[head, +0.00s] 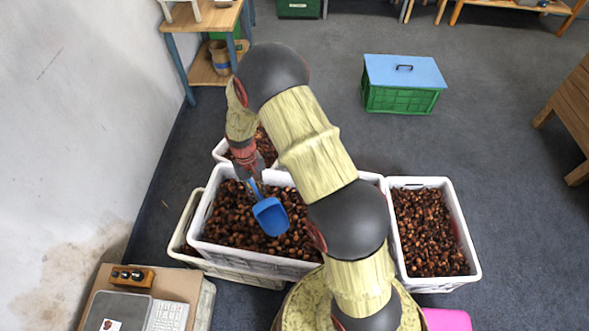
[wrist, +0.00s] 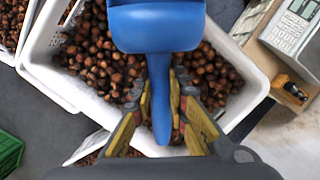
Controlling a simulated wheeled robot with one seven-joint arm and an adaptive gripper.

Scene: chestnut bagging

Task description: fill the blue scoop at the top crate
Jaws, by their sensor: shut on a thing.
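The blue scoop (head: 270,215) is in my gripper (head: 252,184), which is shut on its handle. In the head view the scoop hangs over the top crate (head: 201,222), a white crate full of chestnuts (head: 235,215). In the wrist view the scoop (wrist: 158,28) points away from my gripper (wrist: 161,95), its handle between the two fingers. The inside of the scoop in the head view looks plain blue, with no chestnuts visible in it. I cannot tell whether the scoop's tip touches the chestnuts. My arm hides the right part of the top crate.
Another white crate of chestnuts (head: 473,262) stands to the right, and one more (head: 219,152) lies behind. A crate (head: 181,240) shows under the top crate. A scale (head: 118,312) sits at the front left. A green crate with a blue lid (head: 404,72) stands on open floor.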

